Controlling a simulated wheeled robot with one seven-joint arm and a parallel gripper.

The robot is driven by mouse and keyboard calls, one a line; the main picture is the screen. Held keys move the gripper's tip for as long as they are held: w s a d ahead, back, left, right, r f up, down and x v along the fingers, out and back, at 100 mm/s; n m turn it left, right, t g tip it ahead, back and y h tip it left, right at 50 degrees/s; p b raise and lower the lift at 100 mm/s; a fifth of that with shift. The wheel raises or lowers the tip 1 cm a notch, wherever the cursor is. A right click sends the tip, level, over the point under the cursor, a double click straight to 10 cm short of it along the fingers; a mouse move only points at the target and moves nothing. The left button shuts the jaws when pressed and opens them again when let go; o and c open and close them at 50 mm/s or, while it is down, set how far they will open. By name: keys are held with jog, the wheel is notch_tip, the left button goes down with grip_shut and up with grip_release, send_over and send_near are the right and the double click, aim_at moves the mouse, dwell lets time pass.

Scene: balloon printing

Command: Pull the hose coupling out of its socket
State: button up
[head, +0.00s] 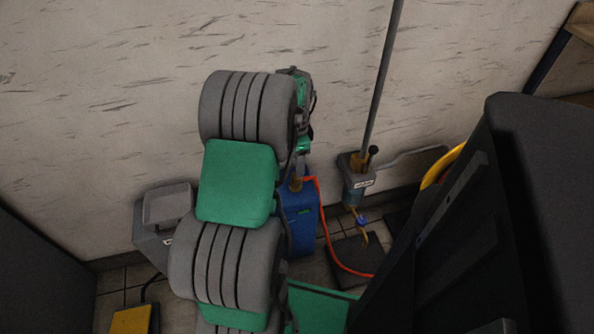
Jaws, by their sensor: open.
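A blue unit (301,228) stands on the floor against the wall, just right of my arm. A brass-coloured fitting (296,184) sits on its top, and a red hose (329,238) runs from there down to the right. This looks like the coupling and socket, but the join is too small to make out. My gripper (300,163) points down right above the fitting, partly hidden by my grey and green arm. It is open; I cannot tell whether its fingers are around the fitting or only above it.
A grey wall holder (358,184) with a tall pole (382,80) is close on the right, with a blue valve (362,222) below it. A large black body (500,220) fills the right. A grey box (165,215) and a yellow pedal (133,320) are left.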

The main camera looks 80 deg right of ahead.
jog(key=shift+s+f, duration=0.25)
jog(key=shift+f, duration=0.2)
notch_tip(320, 180, down, 7)
jog(key=shift+w+r+b, duration=0.1)
jog(key=shift+b, duration=0.9)
jog(key=shift+c, duration=0.2)
grip_shut()
jog(key=shift+r, duration=0.15)
jog(key=shift+r+p, duration=2.35)
jog(key=shift+r, duration=0.55)
